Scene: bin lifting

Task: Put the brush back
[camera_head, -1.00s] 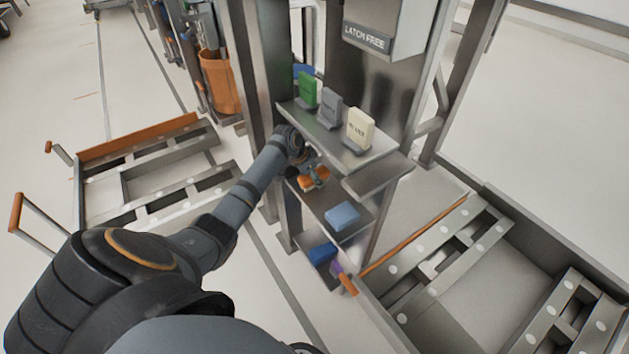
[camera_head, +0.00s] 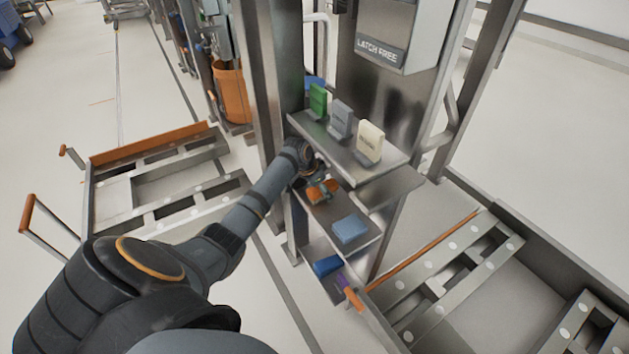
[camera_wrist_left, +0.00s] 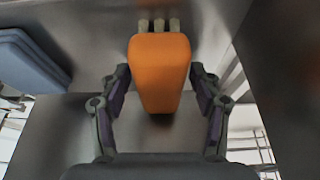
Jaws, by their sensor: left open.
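The brush (camera_wrist_left: 160,72), an orange block with pale tufts at its far end, lies on the metal middle shelf (camera_wrist_left: 75,130) in the wrist view. In the head view its orange body (camera_head: 325,190) shows partly behind my left gripper (camera_head: 318,184). In the wrist view my left gripper (camera_wrist_left: 160,98) is open, with one finger on each side of the brush and gaps between. My right gripper is in neither view.
A blue block (camera_head: 350,229) lies beside the brush on the same shelf. The upper shelf holds green (camera_head: 318,99), grey (camera_head: 340,119) and cream (camera_head: 370,141) upright packs. A dark blue item (camera_head: 327,265) sits lower. Metal posts flank the shelves.

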